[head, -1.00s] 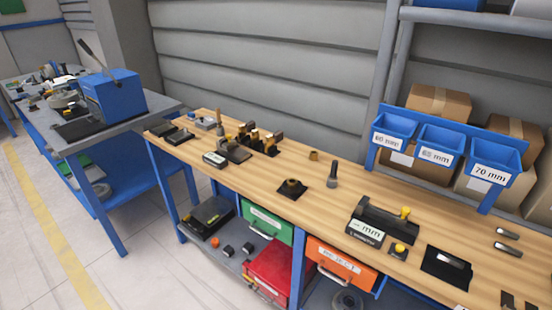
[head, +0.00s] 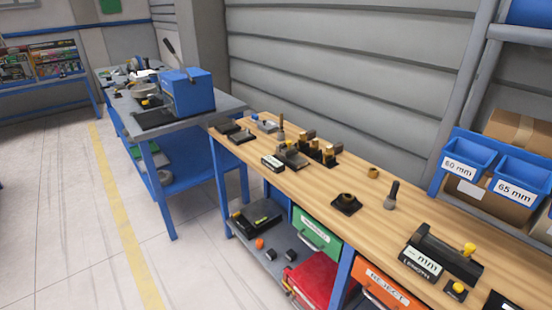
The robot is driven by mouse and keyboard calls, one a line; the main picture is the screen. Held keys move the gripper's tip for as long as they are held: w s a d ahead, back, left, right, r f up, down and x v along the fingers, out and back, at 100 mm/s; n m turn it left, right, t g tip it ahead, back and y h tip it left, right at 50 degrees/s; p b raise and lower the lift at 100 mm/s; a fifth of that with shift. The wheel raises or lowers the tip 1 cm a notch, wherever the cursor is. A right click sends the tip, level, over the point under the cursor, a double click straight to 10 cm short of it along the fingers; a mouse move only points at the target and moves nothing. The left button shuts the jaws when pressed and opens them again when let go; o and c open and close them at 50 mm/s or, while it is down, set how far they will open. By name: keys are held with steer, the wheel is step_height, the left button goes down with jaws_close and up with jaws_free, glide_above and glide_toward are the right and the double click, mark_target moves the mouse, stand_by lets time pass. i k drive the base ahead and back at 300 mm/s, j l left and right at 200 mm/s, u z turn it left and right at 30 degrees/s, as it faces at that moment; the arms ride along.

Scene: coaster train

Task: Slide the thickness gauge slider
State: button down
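No part is readable as the thickness gauge in the head view. A black gauge (head: 452,258) with a yellow knob (head: 469,249) and a display reading "-- mm" stands at the right of the wooden bench; its front label reads "LENGTH". A smaller dark device (head: 291,158) with a white label plate (head: 272,163) in front stands further left on the bench. I cannot read that plate or tell whether it is the thickness gauge. My gripper is not in view.
The wooden bench (head: 325,207) also bears a black ring fixture (head: 346,203), a dark upright tool (head: 391,195) and several brass-coloured parts. Blue bins (head: 473,159) stand at right. A grey bench with a blue machine (head: 187,92) stands at left. The floor (head: 70,220) at left is clear.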

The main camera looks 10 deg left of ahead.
mark_target(289, 151)
steer(key=j+u, duration=0.1)
steer(key=j, duration=0.35)
steer(key=i+j, duration=0.1)
steer(key=j, duration=0.3)
steer(key=i+j+u, duration=0.15)
steer(key=j, duration=0.3)
steer(key=i+j+z, duration=0.15)
steer(key=j, duration=0.2)
steer(key=i+j+z, duration=0.15)
steer(key=j, duration=0.2)
